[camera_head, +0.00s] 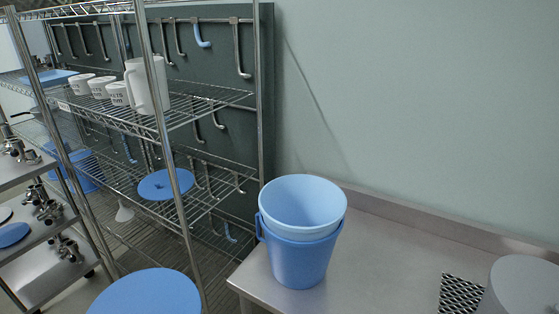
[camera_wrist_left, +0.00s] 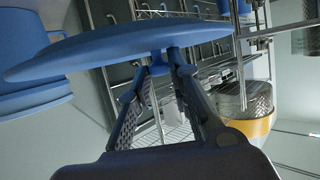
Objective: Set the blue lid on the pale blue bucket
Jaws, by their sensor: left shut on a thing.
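The pale blue bucket (camera_head: 302,205) sits upright and open inside a darker blue bucket (camera_head: 300,262) at the left end of the steel counter. The blue lid (camera_head: 146,292) is a flat disc at the bottom edge of the head view, left of the buckets and apart from them. In the left wrist view the lid (camera_wrist_left: 150,45) spans the top, and my left gripper (camera_wrist_left: 160,66) is shut on the knob of the lid. The lid hides this gripper in the head view. My right gripper is not in view.
A wire rack (camera_head: 160,125) stands left of the counter (camera_head: 390,262), with white cups, a white jug (camera_head: 146,85) and another blue disc (camera_head: 166,184). A perforated black mat (camera_head: 460,294) and a grey round vessel (camera_head: 522,290) are at right. The counter's middle is clear.

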